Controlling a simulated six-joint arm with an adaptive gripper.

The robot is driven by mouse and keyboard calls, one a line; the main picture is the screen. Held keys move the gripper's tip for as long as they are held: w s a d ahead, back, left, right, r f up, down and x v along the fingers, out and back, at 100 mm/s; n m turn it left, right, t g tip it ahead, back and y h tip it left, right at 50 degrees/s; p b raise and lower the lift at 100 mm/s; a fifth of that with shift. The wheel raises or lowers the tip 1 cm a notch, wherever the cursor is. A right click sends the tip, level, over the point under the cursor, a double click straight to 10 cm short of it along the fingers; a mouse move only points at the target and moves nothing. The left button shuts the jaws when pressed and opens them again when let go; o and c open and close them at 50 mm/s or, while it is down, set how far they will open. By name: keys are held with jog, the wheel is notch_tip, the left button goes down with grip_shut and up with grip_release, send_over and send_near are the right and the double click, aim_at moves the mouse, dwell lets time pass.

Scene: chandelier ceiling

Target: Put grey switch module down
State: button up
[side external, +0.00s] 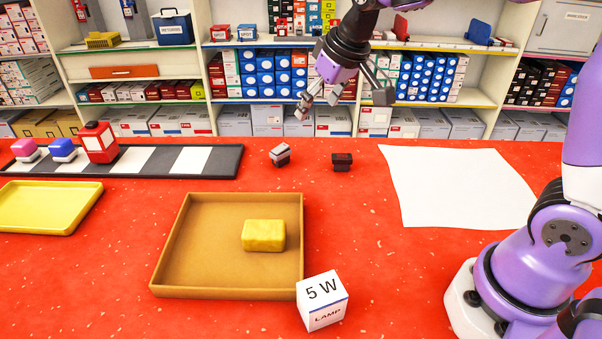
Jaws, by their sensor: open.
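A small module with a light grey top and dark sides (280,155) is on or just above the red table, tilted, left of centre near the back; I cannot tell whether it rests flat. It looks like the grey switch module. A darker module with a reddish-black body (342,162) sits upright to its right. My gripper (343,101) is above and behind these two in the picture, fingers spread wide, with nothing between them. It is apart from both modules.
A dark strip with white squares (206,160) holds pink (24,150), blue (62,150) and red (98,143) items. A brown tray (170,240) holds a yellow block (263,235). There are also a yellow tray (78,222), a lamp box (323,302) and a white sheet (455,185).

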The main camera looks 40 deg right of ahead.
jog(key=s+a, duration=0.1)
jog(key=s, duration=1.6)
jog(key=shift+s+t, duration=0.3)
jog(key=shift+a, duration=0.1)
